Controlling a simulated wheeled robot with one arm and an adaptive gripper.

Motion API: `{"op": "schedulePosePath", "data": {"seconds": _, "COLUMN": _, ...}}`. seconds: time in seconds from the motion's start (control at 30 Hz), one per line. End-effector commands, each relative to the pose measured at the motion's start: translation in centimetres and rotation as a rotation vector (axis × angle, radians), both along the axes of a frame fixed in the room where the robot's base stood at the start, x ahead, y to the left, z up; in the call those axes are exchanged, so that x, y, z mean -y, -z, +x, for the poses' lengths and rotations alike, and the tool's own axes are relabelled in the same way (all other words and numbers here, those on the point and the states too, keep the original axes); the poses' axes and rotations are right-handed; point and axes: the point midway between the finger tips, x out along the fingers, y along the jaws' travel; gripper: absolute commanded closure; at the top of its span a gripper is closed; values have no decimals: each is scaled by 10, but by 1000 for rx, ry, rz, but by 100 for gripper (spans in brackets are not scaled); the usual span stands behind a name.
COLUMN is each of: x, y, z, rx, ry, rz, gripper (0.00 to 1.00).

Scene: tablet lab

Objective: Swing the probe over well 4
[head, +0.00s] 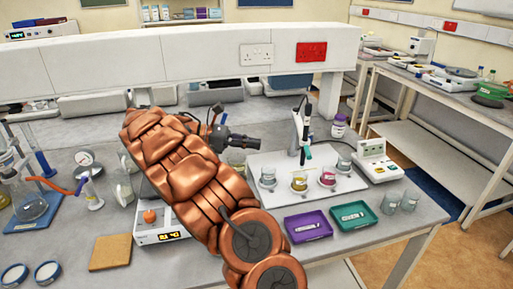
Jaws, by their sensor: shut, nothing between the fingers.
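The probe (308,152), a slim rod with a teal-green part, hangs from a white stand (298,125) with a dark top. It stands on a white board (266,159). The wells appear as several small glass beakers along the board's front and right: one at the left (268,178), one with yellowish liquid (299,184), one with reddish liquid (327,178), and one at the right (344,163). I cannot read their numbers. The probe hangs near the two middle beakers. My gripper (250,143), black, is shut and empty, left of the stand and apart from it.
A white meter box (377,161) stands right of the board. Purple (308,227) and green (354,216) trays lie in front, with two beakers (410,201) beside them. My arm hides part of the bench. A hotplate (160,237) is at the left.

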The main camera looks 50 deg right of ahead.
Motion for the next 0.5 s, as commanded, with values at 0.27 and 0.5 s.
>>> {"op": "schedulePosePath", "data": {"seconds": 0.27, "x": 8, "y": 7, "z": -9, "rx": 2, "ry": 2, "rz": -2, "gripper": 100}}
{"op": "schedulePosePath", "data": {"seconds": 0.5, "x": 18, "y": 4, "z": -23, "rx": -4, "ry": 7, "rz": -4, "gripper": 100}}
